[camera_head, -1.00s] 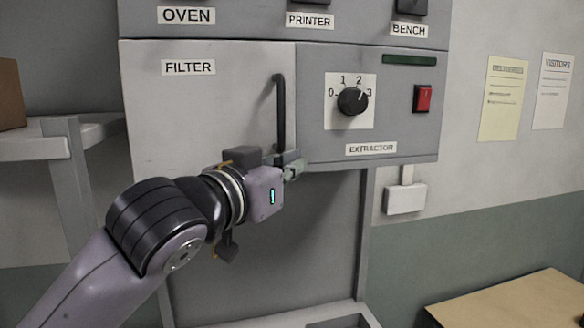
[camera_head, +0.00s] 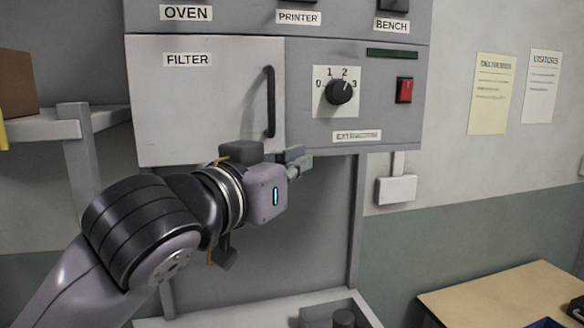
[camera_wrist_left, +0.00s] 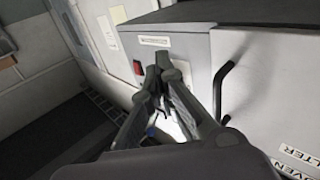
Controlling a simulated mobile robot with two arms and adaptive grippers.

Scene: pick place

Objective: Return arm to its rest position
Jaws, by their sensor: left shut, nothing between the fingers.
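My left gripper (camera_head: 297,158) is shut and empty. In the head view it is just below the lower edge of the grey cabinet, right of the FILTER door's handle (camera_head: 270,102). The FILTER door (camera_head: 200,110) looks closed. In the left wrist view my left gripper (camera_wrist_left: 164,68) has its fingertips together, and the black handle (camera_wrist_left: 222,90) is to their right, apart from them. My right gripper is not in view.
The EXTRACTOR panel has a black knob (camera_head: 339,91) and a red switch (camera_head: 404,90). A shelf (camera_head: 45,125) with a brown box (camera_head: 16,84) is at left. A wooden table (camera_head: 505,300) is at lower right. A tray (camera_head: 245,315) is below my arm.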

